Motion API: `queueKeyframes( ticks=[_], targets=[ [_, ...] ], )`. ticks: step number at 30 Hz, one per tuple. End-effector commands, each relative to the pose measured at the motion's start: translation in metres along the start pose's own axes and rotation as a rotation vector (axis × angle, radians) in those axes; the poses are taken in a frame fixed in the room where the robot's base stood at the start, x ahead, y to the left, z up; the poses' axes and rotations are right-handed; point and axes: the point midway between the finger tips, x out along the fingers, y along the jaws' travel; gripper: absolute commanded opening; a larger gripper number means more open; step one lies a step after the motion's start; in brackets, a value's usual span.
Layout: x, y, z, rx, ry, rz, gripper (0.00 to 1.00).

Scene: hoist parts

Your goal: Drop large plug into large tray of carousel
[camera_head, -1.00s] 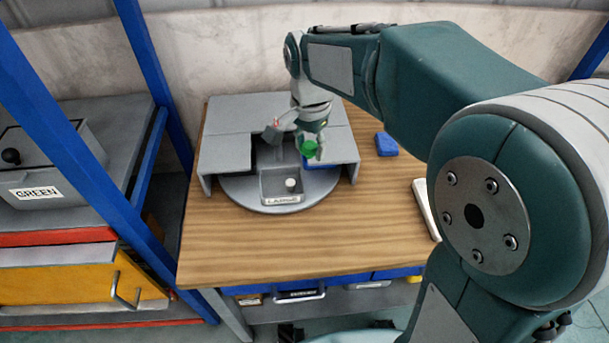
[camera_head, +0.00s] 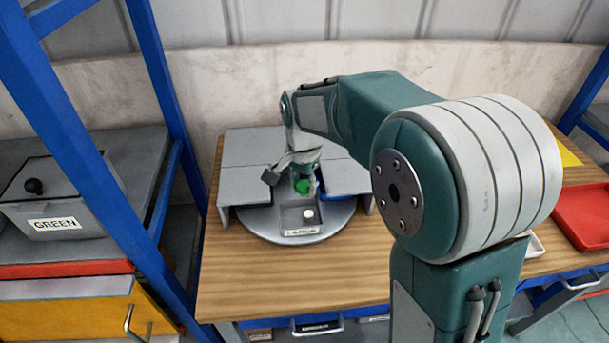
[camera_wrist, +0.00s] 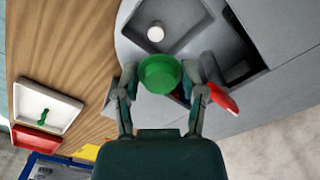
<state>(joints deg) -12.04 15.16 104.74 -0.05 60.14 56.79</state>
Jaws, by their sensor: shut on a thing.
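My gripper (camera_head: 302,184) is shut on a green round plug (camera_head: 301,187), which also shows between the fingers in the wrist view (camera_wrist: 159,74). It holds the plug over the grey round carousel (camera_head: 262,226), by the rear of the labelled front tray (camera_head: 283,217). In the wrist view, the tray (camera_wrist: 185,25) lies just beyond the plug. A small white round piece (camera_wrist: 156,33) sits in that tray, and the space around it is clear. The fingers partly hide the carousel behind the plug. The tray's label is too small to read now.
A grey stepped housing (camera_head: 250,150) surrounds the carousel's back and sides. A red thing (camera_wrist: 222,98) shows beside the right finger. A white tray with a green piece (camera_wrist: 47,108) and a red tray (camera_head: 585,213) lie to the side. A blue rack post (camera_head: 157,90) stands left.

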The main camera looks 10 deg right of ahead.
Motion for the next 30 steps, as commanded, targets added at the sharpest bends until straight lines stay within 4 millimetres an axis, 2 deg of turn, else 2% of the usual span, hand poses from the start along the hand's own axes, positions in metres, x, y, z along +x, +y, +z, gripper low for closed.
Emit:
queueKeyframes(
  ticks=[9, 10, 12, 25, 30],
  targets=[
    [0.003, 0.001, -0.001, 0.001, -0.001, -0.001, 0.3],
    [0.003, 0.001, -0.001, 0.001, 0.0, -0.001, 0.66],
    [0.003, 0.0, 0.0, 0.001, 0.0, 0.0, 0.93],
    [0.001, 0.001, -0.001, 0.001, 0.0, -0.001, 0.93],
    [-0.017, 0.0, -0.001, 0.001, 0.002, -0.003, 0.93]
  ],
)
